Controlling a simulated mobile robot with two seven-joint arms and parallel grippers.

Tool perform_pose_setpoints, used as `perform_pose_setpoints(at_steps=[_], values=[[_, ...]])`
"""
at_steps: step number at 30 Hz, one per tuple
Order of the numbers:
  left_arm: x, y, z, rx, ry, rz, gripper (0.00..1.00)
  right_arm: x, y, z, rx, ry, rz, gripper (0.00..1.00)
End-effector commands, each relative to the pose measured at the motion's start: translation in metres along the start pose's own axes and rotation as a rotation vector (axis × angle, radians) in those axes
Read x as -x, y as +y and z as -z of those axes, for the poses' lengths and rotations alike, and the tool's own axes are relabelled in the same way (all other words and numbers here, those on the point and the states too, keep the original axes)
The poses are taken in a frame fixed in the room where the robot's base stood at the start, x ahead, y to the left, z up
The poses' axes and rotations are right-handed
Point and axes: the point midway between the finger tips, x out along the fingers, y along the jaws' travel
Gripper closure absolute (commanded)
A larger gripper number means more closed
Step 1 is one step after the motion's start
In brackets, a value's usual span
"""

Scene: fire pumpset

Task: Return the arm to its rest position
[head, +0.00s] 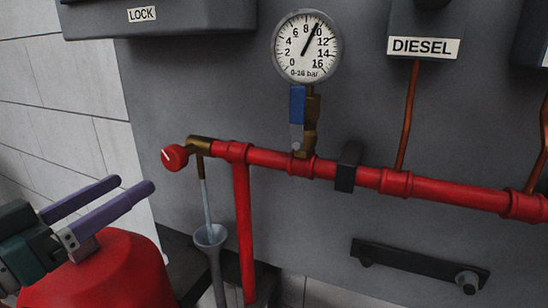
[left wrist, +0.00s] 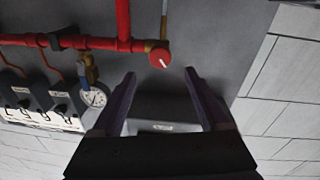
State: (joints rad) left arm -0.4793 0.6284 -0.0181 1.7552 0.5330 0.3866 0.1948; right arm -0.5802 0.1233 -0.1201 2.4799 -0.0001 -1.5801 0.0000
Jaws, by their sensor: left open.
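My left gripper (head: 133,191) comes in from the left in the head view, with its two purple fingers spread apart and nothing between them. It stands in front of the red tank, left of the red knob (head: 174,157) at the pipe's end, and is apart from it. In the left wrist view, the gripper's fingers (left wrist: 158,82) are open, and the red knob (left wrist: 159,58) shows beyond and between their tips. A thin pale stream (head: 206,203) runs from the brass fitting (head: 201,145) down to a grey funnel (head: 210,236). My right gripper is in neither view.
A red pipe (head: 340,171) crosses the grey panel, with a pressure gauge (head: 306,47) and blue-handled valve (head: 297,104) above. A red tank (head: 105,275) is at lower left. Boxes labelled LOCK (head: 190,15) and DIESEL (head: 424,25) hang above. A black bracket (head: 420,265) is lower right.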

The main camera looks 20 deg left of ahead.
Motion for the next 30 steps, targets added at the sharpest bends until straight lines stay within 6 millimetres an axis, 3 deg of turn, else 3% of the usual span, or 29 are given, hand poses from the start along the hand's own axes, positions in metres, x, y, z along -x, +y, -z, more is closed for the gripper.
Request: perform_pose_setpoints(at_steps=[5,11,15,18,26,29,30], values=[[0.0,0.006,-0.005,0.001,-0.032,-0.001,0.22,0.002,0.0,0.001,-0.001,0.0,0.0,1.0],[0.006,0.053,-0.044,-0.023,-0.312,-0.016,0.22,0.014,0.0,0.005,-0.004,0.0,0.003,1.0],[0.03,0.09,-0.071,-0.078,-0.596,-0.016,0.22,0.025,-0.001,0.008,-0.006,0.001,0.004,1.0],[0.056,0.107,-0.081,-0.119,-0.785,-0.001,0.22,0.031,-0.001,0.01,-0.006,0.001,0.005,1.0],[0.128,0.127,-0.072,-0.172,-1.176,0.072,0.22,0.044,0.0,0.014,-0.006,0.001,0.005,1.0],[0.157,0.132,-0.061,-0.169,-1.307,0.107,0.22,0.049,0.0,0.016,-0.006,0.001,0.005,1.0],[0.155,0.134,-0.036,-0.174,-1.308,0.106,0.22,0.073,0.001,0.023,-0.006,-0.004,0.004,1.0]])
